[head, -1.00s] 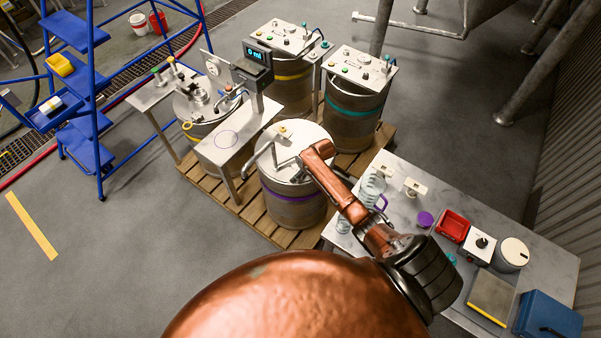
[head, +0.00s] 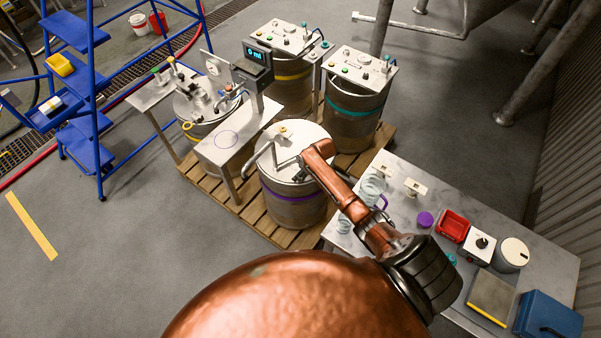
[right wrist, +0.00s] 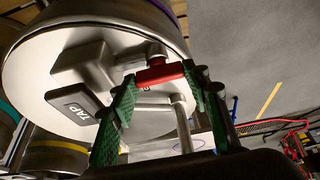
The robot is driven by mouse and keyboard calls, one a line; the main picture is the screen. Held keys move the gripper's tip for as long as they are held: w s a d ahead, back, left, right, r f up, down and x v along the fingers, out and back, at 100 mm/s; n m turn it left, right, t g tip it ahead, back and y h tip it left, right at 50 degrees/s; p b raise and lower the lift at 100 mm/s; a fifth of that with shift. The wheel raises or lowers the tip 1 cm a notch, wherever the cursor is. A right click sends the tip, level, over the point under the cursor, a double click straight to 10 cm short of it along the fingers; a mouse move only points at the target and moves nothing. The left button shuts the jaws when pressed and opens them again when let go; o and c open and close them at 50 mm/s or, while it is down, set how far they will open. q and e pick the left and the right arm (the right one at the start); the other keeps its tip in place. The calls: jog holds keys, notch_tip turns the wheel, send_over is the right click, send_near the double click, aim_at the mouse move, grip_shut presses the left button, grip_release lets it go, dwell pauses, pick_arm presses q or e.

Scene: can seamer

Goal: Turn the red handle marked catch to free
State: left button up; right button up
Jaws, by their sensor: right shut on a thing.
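The red handle (right wrist: 160,74) shows in the right wrist view, on a metal fitting on the pale lid of a drum. My right gripper (right wrist: 163,84) has its green fingers closed on it, one on each side. Lettering by the handle is mostly hidden by a finger. In the head view the right arm reaches over the lid (head: 308,138) of the purple-banded drum (head: 292,212), with the gripper (head: 298,161) low at the lid. The red handle is too small to make out there. My left gripper is not in view.
A dark plate marked TAP (right wrist: 73,106) stands beside the handle. A bent metal pipe (head: 258,156) rises at the lid's left. Other drums with panels (head: 358,66) stand behind on the pallet (head: 238,208). A worktable (head: 540,262) with jars and a red tray (head: 453,227) is right.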

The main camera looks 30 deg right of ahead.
jog(key=shift+d+n+y, duration=0.15)
jog(key=shift+n+y, duration=0.15)
jog(key=shift+n, duration=0.6)
jog(key=shift+w+n+g+y+b, duration=0.15)
jog(key=shift+n+g+y+b, duration=0.25)
jog(key=shift+n, duration=0.4)
jog(key=n+b, duration=0.2)
jog(key=shift+f+n+g, duration=0.15)
jog(key=shift+n+g, duration=0.25)
jog(key=n+g+b, duration=0.1)
jog(key=n+b, duration=0.2)
jog(key=n+g+y+b, duration=0.1)
jog(key=n+b, duration=0.2)
jog(key=n+g+b, duration=0.1)
jog(key=n+b, duration=0.1)
jog(key=b, duration=0.2)
jog(key=shift+w+f+n, duration=0.1)
jog(key=shift+w+n, duration=0.2)
jog(key=shift+n, duration=0.1)
jog(key=shift+r+n+g+b, duration=0.2)
jog(key=shift+n+g+b, duration=0.4)
jog(key=shift+n+b, duration=0.75)
jog(key=o, duration=1.2)
jog(key=shift+c, duration=0.2)
jog(key=shift+r, duration=0.15)
